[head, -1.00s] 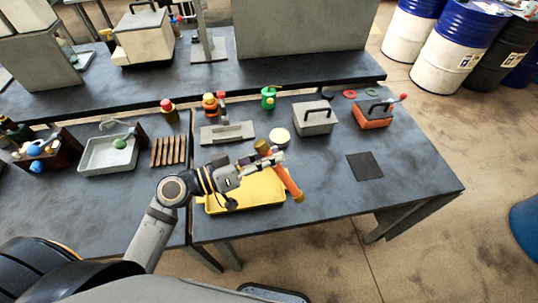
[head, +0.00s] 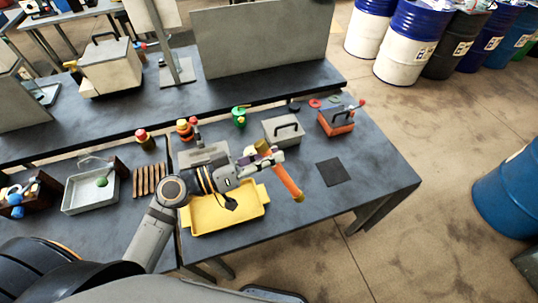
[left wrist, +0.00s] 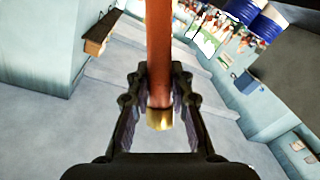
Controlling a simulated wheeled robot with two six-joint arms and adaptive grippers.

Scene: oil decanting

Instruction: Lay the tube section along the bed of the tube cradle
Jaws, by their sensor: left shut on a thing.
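My left gripper (head: 262,163) is shut on the tube section (head: 286,181), an orange-red tube with brass-coloured ends. It holds the tube tilted in the air, above the back right edge of the yellow tray. In the left wrist view the tube (left wrist: 159,50) runs between the fingers, with its brass end (left wrist: 160,120) near the palm. The tube cradle looks to be the long grey block (head: 200,154) behind the tray; my gripper hides part of its right side. The tube is apart from it. My right gripper is out of view.
The yellow tray (head: 203,227) lies at the table's front. A grey box with a handle (head: 283,130), an orange-based box (head: 336,122), a green can (head: 240,116) and a dark square mat (head: 332,172) stand around. Wooden slats (head: 149,181) lie left. The right front table is clear.

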